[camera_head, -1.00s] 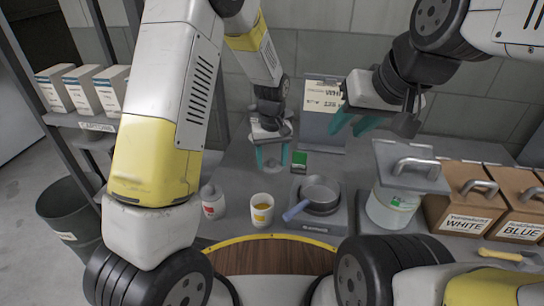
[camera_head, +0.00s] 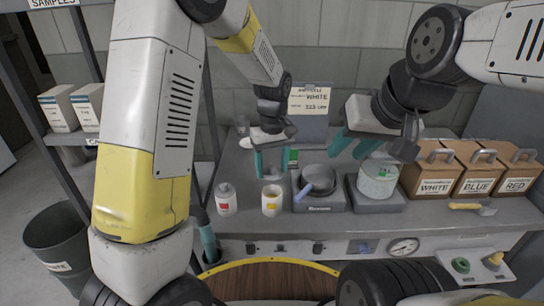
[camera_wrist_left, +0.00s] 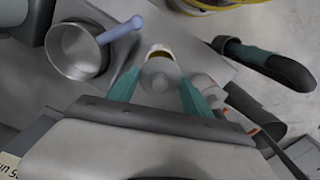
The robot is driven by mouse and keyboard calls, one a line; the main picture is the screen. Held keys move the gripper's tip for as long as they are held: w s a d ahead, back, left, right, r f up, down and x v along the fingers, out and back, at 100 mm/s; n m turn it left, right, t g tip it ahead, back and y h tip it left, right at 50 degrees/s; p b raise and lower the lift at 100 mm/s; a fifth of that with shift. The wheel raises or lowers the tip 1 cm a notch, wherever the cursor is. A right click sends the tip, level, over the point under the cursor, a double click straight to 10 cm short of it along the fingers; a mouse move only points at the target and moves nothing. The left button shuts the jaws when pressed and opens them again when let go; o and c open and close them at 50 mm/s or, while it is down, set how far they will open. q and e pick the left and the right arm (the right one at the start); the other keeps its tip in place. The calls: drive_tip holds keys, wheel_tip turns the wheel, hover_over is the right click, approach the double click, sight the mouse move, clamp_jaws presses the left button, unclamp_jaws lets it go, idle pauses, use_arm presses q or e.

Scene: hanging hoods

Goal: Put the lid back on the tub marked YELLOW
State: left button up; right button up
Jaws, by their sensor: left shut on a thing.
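The white tub with a yellow patch (camera_head: 271,200) stands upright on the grey bench, left of the pan. In the left wrist view it shows (camera_wrist_left: 158,50) partly behind a round translucent lid with a small knob (camera_wrist_left: 160,84). My left gripper (camera_head: 272,162) is shut on this lid, its teal fingers at the lid's sides. In the head view the fingers are above and behind the tub; the lid is hard to make out there. The gap between lid and tub is unclear. My right gripper (camera_head: 354,146) is open and looks empty, above the back of the bench.
A white tub with a red patch (camera_head: 226,199) stands close left of the yellow one. A pan (camera_head: 318,180) with a blue handle sits on a grey base to the right. Further right are a green-labelled container (camera_head: 377,181) and WHITE, BLUE and RED boxes (camera_head: 478,180).

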use_arm(q)
drive_tip(key=shift+f, duration=2.9)
drive_tip(key=shift+f, duration=0.15)
drive_tip(key=o, duration=1.8)
drive_tip(key=shift+c, duration=0.2)
drive_tip(key=shift+r, duration=3.5)
clamp_jaws()
